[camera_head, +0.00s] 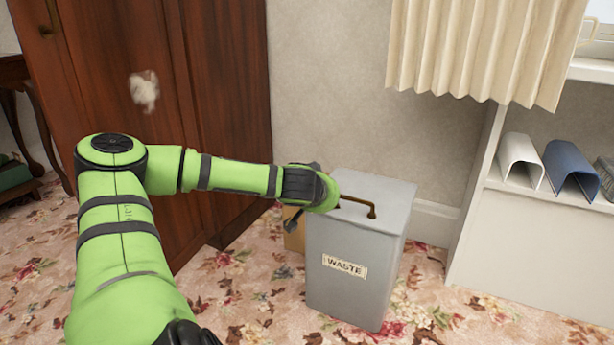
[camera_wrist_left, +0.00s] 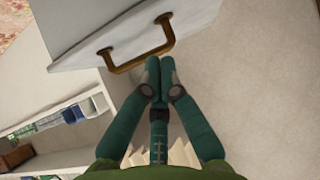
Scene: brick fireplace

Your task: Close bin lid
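The grey waste bin (camera_head: 345,285) stands on the carpet in the head view, with a "WASTE" label on its front. Its grey lid (camera_head: 390,190) lies flat across the top, and I see no gap under it. A brass handle (camera_head: 372,211) is on the lid; it also shows in the left wrist view (camera_wrist_left: 126,68). My left gripper (camera_head: 328,196) is at the lid's left side, covering part of the handle. In the left wrist view its fingers (camera_wrist_left: 158,64) are together, tips close to the handle, with nothing seen between them. Contact cannot be told. My right gripper is out of view.
A dark wooden wardrobe (camera_head: 225,100) stands behind my left arm. A brownish box (camera_head: 293,232) is partly hidden left of the bin. A white shelf unit (camera_head: 530,245) with binders (camera_head: 570,170) stands at the right, under a cream curtain (camera_head: 470,50). Carpet in front of the bin is clear.

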